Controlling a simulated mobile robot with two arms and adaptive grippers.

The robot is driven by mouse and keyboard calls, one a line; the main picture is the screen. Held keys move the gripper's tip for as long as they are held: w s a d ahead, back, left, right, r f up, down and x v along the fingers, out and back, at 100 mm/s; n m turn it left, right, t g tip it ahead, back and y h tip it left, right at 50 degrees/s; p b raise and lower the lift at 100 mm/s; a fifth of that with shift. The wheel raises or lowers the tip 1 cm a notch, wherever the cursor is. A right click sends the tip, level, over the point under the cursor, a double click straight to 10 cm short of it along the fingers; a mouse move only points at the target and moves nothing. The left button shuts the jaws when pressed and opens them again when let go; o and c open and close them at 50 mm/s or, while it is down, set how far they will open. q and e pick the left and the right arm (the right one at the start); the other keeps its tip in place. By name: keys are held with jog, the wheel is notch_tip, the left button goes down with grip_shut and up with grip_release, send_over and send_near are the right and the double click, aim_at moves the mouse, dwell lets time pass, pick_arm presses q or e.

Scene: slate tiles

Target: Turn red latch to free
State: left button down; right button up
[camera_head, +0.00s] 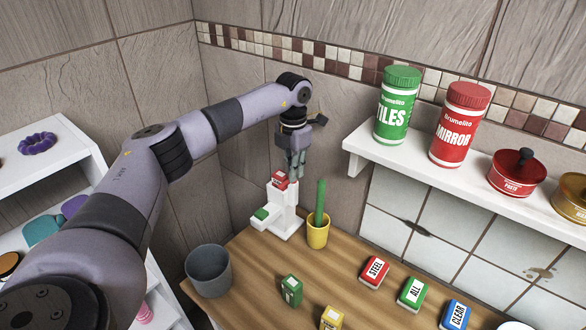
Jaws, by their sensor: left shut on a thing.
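A white fixture (287,226) stands at the back left of the wooden table. It has a tall post with a red latch piece (279,181) at its top and a lower step with a green piece (261,214). My left gripper (294,174) points down at the top of the post, right at the red piece, and is shut on it. The contact between the fingertips and the red piece is small and partly hidden. The latch's exact turn angle cannot be told. My right gripper is not in view.
A yellow cup (317,233) with a green stick stands close right of the fixture. A grey bin (208,270) is at front left. Labelled blocks, such as the red STEEL block (374,272), lie on the table (345,256). A white wall shelf (405,165) holds jars and pots.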

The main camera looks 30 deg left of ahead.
pick_arm(q)
jog(key=shift+r+n, duration=0.1)
jog(key=shift+n, duration=0.8)
jog(key=c, duration=1.7)
grip_release()
notch_tip(320, 180, up, 12)
